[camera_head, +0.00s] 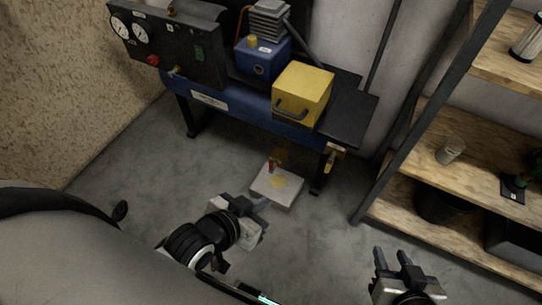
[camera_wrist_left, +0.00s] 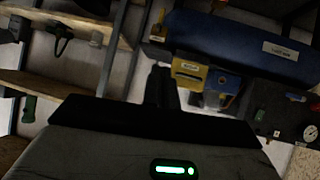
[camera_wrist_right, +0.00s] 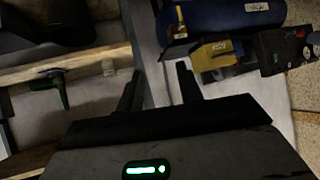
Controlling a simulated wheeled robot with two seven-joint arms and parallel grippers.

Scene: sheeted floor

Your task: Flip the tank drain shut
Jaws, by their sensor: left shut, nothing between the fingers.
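The tank drain (camera_head: 280,156) is a small brass-coloured fitting with a red lever (camera_head: 271,166), low under the blue tank (camera_head: 232,98). The lever looks roughly upright in the head view; its exact angle is too small to tell. My left gripper (camera_head: 264,203) is shut and empty, just in front of the drain and apparently short of the lever. Its closed fingers (camera_wrist_left: 161,86) point toward the tank (camera_wrist_left: 225,40) in the left wrist view. My right gripper (camera_head: 392,255) is open and empty, off to the right over bare floor. Its parted fingers (camera_wrist_right: 158,88) show in the right wrist view.
A pale tray (camera_head: 285,198) with a yellowish stain lies on the floor below the drain. A yellow box (camera_head: 302,94) and gauge panel (camera_head: 170,42) sit above the tank. Wooden shelving (camera_head: 465,165) stands at right.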

